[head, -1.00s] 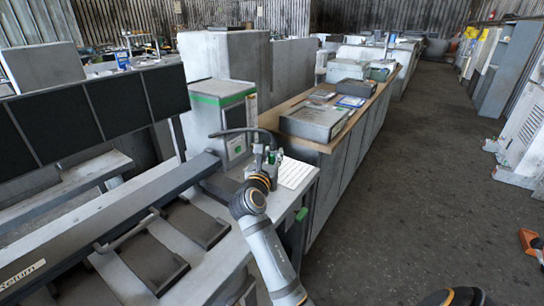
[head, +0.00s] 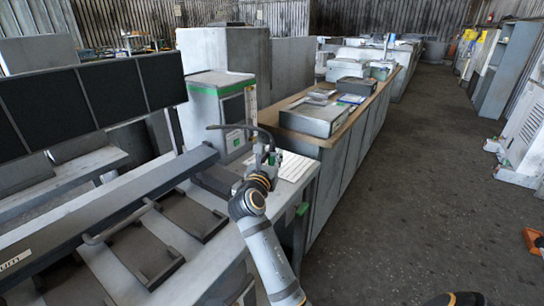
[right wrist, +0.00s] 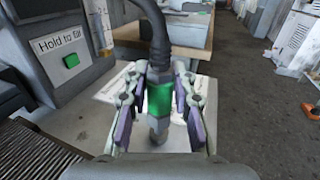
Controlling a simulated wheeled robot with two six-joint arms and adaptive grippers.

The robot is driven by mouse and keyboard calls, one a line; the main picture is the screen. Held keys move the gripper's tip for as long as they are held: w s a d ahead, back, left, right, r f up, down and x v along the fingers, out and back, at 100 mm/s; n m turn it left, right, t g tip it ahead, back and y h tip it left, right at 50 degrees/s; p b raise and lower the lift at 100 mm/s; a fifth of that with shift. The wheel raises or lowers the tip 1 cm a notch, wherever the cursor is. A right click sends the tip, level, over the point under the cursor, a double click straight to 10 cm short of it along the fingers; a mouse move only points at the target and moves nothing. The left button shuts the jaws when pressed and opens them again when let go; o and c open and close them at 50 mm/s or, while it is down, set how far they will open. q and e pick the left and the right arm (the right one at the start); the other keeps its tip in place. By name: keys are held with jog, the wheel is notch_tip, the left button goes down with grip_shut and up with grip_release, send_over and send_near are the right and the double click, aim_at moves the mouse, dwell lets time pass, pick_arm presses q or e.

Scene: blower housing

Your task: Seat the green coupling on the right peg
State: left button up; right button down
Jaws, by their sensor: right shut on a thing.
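The green coupling (right wrist: 160,98) sits between the fingers of my right gripper (right wrist: 160,80) in the right wrist view. A dark cable rises from its upper end, and a metal tip shows below it. The gripper is shut on the coupling, which looks roughly upright. In the head view my right gripper (head: 266,160) is over the bench by the white sheet, with a little of the green showing. I cannot make out the right peg in either view. I cannot tell whether the coupling's lower tip touches anything. My left gripper is not in view.
A grey cabinet with a green-edged top (head: 221,77) stands behind the gripper; its green button (right wrist: 71,60) shows in the wrist view. A white printed sheet (head: 293,166) lies on the bench. Dark frames with handles (head: 140,250) lie at left. The floor at right (head: 410,200) is open.

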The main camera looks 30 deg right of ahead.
aim_at(272, 144)
jog(key=shift+f+b, duration=0.45)
jog(key=shift+f, duration=0.7)
jog(key=c, duration=1)
grip_release()
notch_tip(272, 144, up, 10)
jog(key=shift+r, duration=0.1)
